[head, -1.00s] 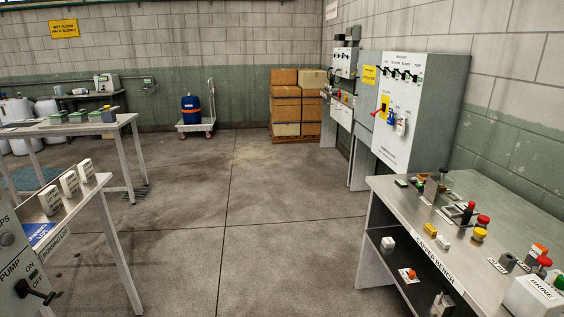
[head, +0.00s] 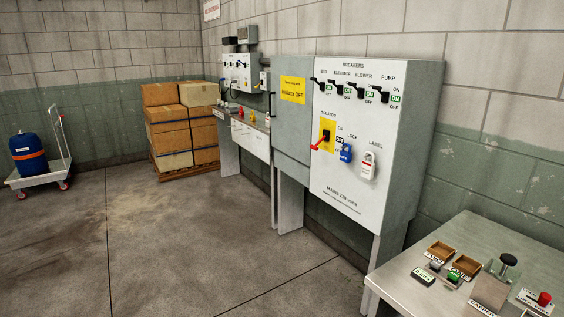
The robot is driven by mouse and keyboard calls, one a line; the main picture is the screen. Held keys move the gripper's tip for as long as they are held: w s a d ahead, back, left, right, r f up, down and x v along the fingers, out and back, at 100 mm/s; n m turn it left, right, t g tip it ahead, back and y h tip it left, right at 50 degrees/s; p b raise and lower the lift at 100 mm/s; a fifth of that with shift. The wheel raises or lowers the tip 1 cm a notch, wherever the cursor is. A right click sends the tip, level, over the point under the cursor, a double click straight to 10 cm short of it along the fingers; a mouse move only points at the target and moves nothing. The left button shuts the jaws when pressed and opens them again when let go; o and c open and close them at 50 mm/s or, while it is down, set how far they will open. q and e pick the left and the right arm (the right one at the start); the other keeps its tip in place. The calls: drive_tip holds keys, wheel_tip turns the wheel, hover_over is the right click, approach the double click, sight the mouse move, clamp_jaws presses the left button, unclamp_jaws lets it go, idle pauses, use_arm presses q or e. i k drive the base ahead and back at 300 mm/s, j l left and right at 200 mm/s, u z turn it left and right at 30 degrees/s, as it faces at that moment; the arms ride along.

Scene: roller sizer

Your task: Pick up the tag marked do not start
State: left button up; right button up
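A white tag (head: 367,166) with a little red on it hangs at the lower right of the grey breaker panel (head: 350,195), below the printed word "LABEL". Its own writing is too small to read, so I cannot tell if it says do not start. A blue lock (head: 346,153) hangs just left of it, beside the red-handled isolator on a yellow plate (head: 325,136). Neither of my grippers shows in the head view.
A steel bench (head: 500,245) with small trays, buttons and a knob stands at the lower right. Another control box (head: 243,72) is farther along the wall. Stacked cartons (head: 180,125) and a trolley with a blue drum (head: 28,153) stand at the back. The floor (head: 180,245) at left and centre is clear.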

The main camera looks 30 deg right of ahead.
sight(368, 167)
drive_tip(key=i+z, duration=0.25)
drive_tip(key=i, duration=0.45)
drive_tip(key=i+z, duration=0.2)
drive_tip(key=i, duration=0.45)
drive_tip(key=i+j+z, duration=0.25)
drive_tip(key=i, duration=0.45)
drive_tip(key=i+z, duration=0.45)
drive_tip(key=i+j+z, duration=0.15)
drive_tip(key=z, duration=0.25)
drive_tip(key=i+j+z, duration=0.3)
drive_tip(key=z, duration=0.15)
drive_tip(key=i+j+z, duration=0.4)
drive_tip(key=k+l, duration=0.05)
